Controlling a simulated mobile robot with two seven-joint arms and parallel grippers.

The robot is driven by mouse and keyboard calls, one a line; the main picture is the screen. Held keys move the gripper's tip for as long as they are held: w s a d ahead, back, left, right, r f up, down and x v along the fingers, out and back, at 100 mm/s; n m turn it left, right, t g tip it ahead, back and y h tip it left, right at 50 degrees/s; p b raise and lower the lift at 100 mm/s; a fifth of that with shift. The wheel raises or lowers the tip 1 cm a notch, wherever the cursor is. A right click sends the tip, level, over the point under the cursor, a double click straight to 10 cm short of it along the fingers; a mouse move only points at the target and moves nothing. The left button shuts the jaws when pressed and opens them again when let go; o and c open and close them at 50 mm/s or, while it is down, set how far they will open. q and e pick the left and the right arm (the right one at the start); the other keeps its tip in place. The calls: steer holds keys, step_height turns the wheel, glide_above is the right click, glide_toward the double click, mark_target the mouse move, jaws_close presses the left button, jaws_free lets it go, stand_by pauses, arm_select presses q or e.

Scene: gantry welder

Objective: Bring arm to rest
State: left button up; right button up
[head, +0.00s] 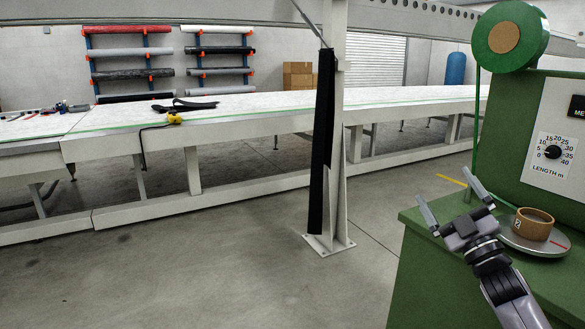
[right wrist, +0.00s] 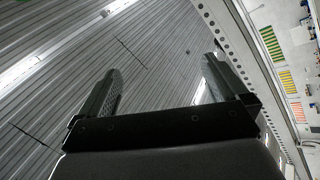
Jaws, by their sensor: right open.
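My right arm comes up from the bottom right of the head view. Its gripper (head: 452,198) is raised beside the green machine, over the left part of its ledge, with the fingers spread and nothing between them. In the right wrist view the two fingers (right wrist: 162,88) stand wide apart, with only the ceiling and upper walls behind them. My left gripper does not show in either view.
The green machine (head: 425,245) carries a LENGTH dial (head: 553,152), a green reel (head: 510,37) and a brown ring (head: 532,224) on a round metal plate (head: 540,243), close right of the gripper. A post (head: 338,130) and a long white table (head: 240,112) stand beyond open floor.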

steer(key=w+d+f+m+g+h, duration=0.3)
steer(key=d+f+m+g+h, duration=0.25)
steer(key=f+m+h, duration=0.4)
steer(key=s+a+f+g+y, duration=0.2)
steer(key=s+a+f, duration=0.15)
steer(key=f, duration=0.65)
steer(key=s+a+f+g+y, duration=0.1)
steer(key=s+a+f, duration=0.3)
steer(key=s+f, duration=0.3)
steer(key=s+a+f+m+g+y, duration=0.1)
steer(key=s+a+f, duration=0.3)
steer(key=s, duration=1.2)
steer(key=s+a+f+g+y, duration=0.1)
steer(key=s+a+f+g, duration=0.2)
steer(key=s+f, duration=0.6)
steer(key=shift+s+a+f+m, duration=0.35)
steer(key=shift+s+a, duration=0.45)
steer(key=shift+s, duration=0.35)
steer(key=shift+g, duration=0.25)
